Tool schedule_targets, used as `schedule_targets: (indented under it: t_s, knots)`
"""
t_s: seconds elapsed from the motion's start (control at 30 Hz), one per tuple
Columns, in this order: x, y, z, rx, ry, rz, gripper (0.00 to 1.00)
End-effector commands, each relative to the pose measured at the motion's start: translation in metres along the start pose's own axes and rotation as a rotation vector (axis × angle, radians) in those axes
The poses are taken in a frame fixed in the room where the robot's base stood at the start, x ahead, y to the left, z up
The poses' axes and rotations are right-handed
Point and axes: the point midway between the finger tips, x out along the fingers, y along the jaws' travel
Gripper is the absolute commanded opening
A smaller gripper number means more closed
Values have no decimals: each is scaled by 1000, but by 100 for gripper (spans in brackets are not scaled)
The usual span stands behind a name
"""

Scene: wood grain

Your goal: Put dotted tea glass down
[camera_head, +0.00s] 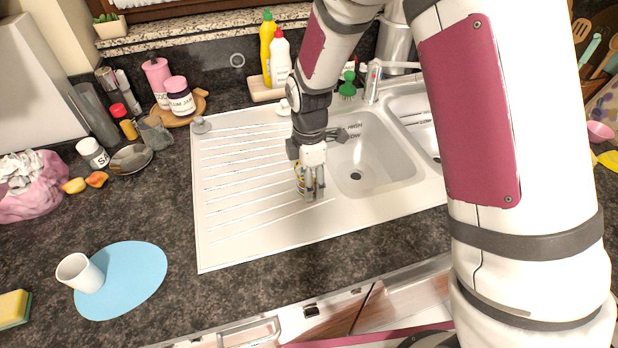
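The dotted tea glass (300,180) is a small patterned piece with yellow and dark marks, mostly hidden by my gripper. My gripper (313,192) points down over the white ribbed drainboard (235,205), left of the sink bowl. Its fingers are around the glass and look closed on it. The glass looks upright. I cannot tell whether its base touches the drainboard.
The sink bowl (370,160) lies just right of my gripper, with the tap (372,82) behind it. The drainboard is clear to the left. A white cup (80,273) sits on a blue mat (140,275) at the front left. Bottles (280,60) stand at the back.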

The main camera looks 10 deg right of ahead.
Motion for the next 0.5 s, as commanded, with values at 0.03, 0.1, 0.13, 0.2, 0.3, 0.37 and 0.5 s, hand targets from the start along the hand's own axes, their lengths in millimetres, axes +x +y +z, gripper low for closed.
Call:
schedule_targets:
  t_s: [0.03, 0.1, 0.13, 0.2, 0.3, 0.37, 0.5]
  knots:
    - [0, 0, 0, 0, 0, 0, 64]
    - [0, 0, 0, 0, 0, 0, 64]
    - [0, 0, 0, 0, 0, 0, 64]
    - [0, 0, 0, 0, 0, 0, 64]
    - [-1, 0, 0, 0, 0, 0, 64]
    - [-2, 0, 0, 0, 0, 0, 64]
    - [-14, 1, 0, 0, 1, 3, 64]
